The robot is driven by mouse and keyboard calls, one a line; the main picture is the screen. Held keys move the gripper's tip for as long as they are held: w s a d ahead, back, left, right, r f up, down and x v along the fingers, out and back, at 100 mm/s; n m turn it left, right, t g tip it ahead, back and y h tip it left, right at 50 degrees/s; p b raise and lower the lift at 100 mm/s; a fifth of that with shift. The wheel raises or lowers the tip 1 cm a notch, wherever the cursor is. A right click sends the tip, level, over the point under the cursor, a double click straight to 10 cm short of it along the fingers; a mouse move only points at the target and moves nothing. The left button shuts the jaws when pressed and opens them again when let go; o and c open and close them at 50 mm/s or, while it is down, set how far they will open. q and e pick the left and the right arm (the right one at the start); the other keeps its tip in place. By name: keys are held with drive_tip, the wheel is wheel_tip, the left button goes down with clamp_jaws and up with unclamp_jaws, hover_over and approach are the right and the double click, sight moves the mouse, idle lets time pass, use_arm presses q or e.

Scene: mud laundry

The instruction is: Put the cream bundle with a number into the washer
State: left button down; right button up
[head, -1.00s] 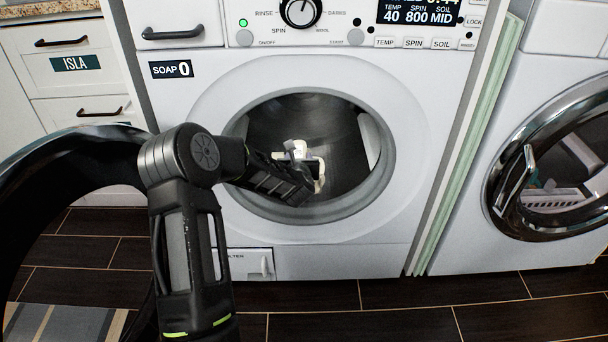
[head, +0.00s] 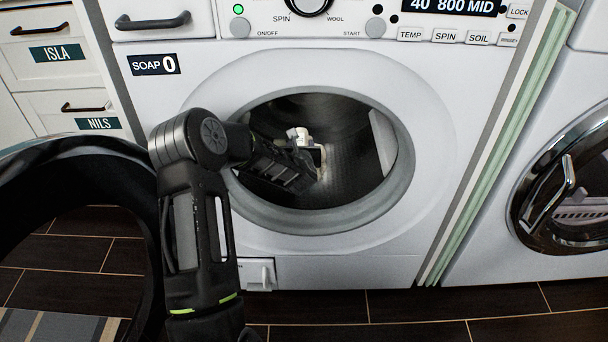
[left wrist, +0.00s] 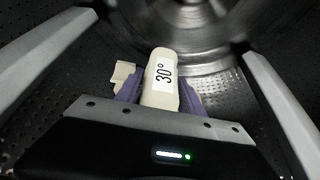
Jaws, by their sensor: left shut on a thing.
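The cream bundle (head: 299,137) is inside the open drum of the white washer (head: 432,190). In the left wrist view the bundle (left wrist: 160,84) carries a white label reading 30°, with purple pieces on both sides of it. My left gripper (head: 306,155) reaches through the round door opening and is shut on the bundle. The gripper hides part of it in the head view. The perforated drum wall (left wrist: 232,88) surrounds the bundle in the left wrist view; whether the bundle touches it, I cannot tell. My right gripper is in neither view.
The washer's rim (head: 398,165) surrounds my left arm closely. A second machine with a round chrome door (head: 572,190) stands at the right. Drawers labelled ISLA (head: 57,53) and NILS (head: 98,124) are at the left. Dark floor tiles (head: 400,305) lie in front.

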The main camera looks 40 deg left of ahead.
use_arm(q)
drive_tip(key=shift+f+b, duration=0.45)
drive_tip(key=shift+f, duration=1.35)
drive_tip(key=shift+f+b, duration=0.8)
drive_tip(key=shift+f, duration=1.1)
drive_tip(key=shift+f+b, duration=0.65)
drive_tip(key=shift+b, duration=0.2)
drive_tip(key=c, duration=0.7)
unclamp_jaws()
drive_tip(key=shift+r, duration=0.15)
